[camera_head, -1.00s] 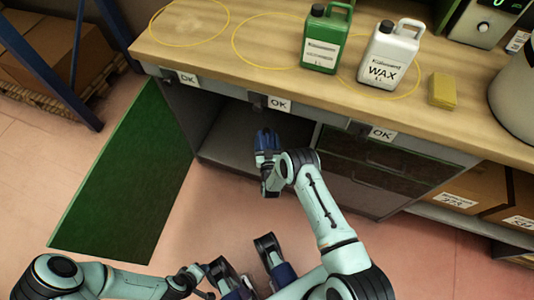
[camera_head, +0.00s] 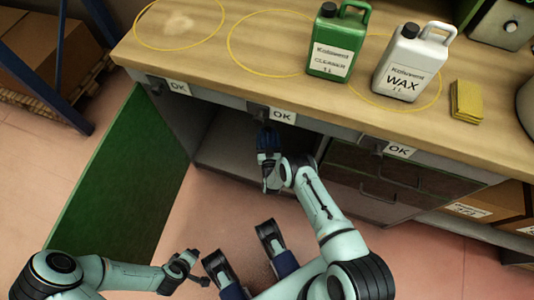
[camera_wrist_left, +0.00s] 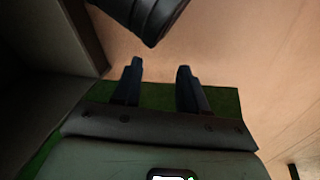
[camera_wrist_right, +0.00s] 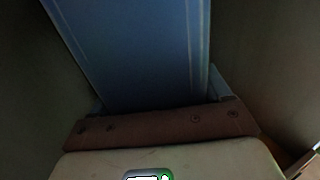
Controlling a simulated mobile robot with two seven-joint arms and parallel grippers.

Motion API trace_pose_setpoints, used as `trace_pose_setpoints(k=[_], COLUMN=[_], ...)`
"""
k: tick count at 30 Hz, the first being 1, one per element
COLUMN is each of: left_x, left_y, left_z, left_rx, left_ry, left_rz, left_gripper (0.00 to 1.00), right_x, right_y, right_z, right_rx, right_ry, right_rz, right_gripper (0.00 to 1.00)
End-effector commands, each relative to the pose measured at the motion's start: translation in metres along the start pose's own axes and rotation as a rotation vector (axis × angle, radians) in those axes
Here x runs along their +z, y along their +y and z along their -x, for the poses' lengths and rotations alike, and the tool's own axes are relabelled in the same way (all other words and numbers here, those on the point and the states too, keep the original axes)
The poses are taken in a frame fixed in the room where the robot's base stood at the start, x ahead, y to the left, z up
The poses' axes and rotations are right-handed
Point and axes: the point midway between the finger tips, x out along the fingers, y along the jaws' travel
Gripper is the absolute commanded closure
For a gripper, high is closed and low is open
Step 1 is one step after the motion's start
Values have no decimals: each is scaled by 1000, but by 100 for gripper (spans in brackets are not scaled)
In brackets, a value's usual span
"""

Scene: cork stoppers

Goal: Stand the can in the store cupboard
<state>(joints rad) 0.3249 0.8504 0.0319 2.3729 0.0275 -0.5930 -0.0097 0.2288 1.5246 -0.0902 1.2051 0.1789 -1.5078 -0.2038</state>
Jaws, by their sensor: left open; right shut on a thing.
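The blue can (camera_wrist_right: 135,50) fills the right wrist view between my right gripper's fingers, and my right gripper is shut on it. In the head view my right gripper (camera_head: 268,157) is at the mouth of the open store cupboard (camera_head: 222,155), under the counter. Its tips and much of the can are in shadow there, so whether the can touches the cupboard floor cannot be told. The green cupboard door (camera_head: 125,185) stands open at the left. My left gripper (camera_wrist_left: 160,72) is open and empty; in the head view it is low, outside the cupboard.
The wooden counter (camera_head: 210,65) above carries a green cleaner jug (camera_head: 338,45), a white wax jug (camera_head: 410,65) and yellow sponges (camera_head: 466,100). Drawers (camera_head: 375,175) stand right of the opening. A blue rack post (camera_head: 40,75) and boxes are at the left. The pink floor is mostly clear.

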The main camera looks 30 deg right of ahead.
Motion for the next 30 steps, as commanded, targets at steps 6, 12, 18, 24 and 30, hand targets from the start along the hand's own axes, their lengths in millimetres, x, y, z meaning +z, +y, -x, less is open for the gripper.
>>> trace_pose_setpoints(k=[6,12,18,24,30], left_x=[30,56,67,87,108], left_y=[-28,-48,-55,-69,-83], left_z=[-27,-39,-41,-49,-52], left_rx=[-48,-85,-101,-127,-157], left_ry=[-93,-176,-211,-272,-341], left_rz=[27,50,61,79,101], left_gripper=[57,57,57,57,57], right_x=[42,68,76,98,115], right_y=[-1,-1,-1,-1,-1], right_z=[-2,-2,-2,-2,-2], right_rx=[0,0,0,0,0], right_ry=[9,9,10,9,11], right_rz=[-1,-1,-2,-1,-2], right_gripper=[100,100,100,100,100])
